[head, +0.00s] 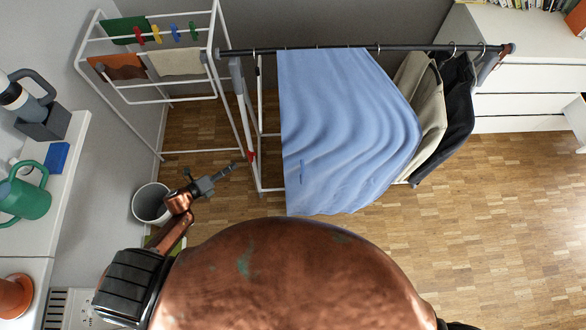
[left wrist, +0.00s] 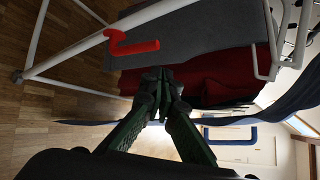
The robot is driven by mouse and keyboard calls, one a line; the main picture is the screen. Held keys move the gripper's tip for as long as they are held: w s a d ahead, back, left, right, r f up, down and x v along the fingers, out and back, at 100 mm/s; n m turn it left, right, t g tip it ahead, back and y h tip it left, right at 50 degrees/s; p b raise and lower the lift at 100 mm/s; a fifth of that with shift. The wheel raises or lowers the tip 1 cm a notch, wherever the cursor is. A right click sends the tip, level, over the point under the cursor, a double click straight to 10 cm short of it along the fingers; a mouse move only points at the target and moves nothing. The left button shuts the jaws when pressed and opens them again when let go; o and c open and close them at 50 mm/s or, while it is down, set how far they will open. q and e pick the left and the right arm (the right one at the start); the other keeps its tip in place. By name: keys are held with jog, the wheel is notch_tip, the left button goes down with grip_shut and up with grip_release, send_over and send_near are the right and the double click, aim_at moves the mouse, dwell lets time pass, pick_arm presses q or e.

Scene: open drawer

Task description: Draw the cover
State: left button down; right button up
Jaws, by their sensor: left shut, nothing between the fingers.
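A light blue cover (head: 335,130) hangs in folds from a dark rail (head: 400,47) along the back wall. It is spread over the left and middle of the rail, with its lower edge above the wooden floor. My left gripper (head: 232,167) is left of the cover's left edge, apart from it, near a white post. In the left wrist view the fingers of my left gripper (left wrist: 165,76) are closed together with nothing between them. A red hook-shaped piece (left wrist: 132,44) on a white tube is just beyond the fingers. My right gripper is out of sight.
A white drying rack (head: 180,50) with cloths and pegs stands back left. Beige (head: 420,95) and black garments (head: 455,100) hang right of the cover. A grey bin (head: 150,203) is left of my left gripper. White drawers (head: 525,85) stand right; floor there is clear.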

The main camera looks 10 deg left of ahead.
pick_arm(q)
jog(key=s+d+r+m+g+h+b, duration=0.1)
jog(key=s+d+r+m+g+h, duration=0.25)
jog(key=d+r+m, duration=0.5)
jog(key=s+d+r+m+g+h, duration=0.2)
jog(key=d+r+m+g+h, duration=0.25)
jog(key=r+m, duration=0.65)
jog(key=w+d+f, duration=0.2)
jog(key=d, duration=0.4)
jog(key=w+d+f+m, duration=0.1)
jog(key=w+d+f, duration=0.1)
jog(key=d, duration=0.5)
jog(key=shift+d+f, duration=0.15)
jog(key=shift+f, duration=0.35)
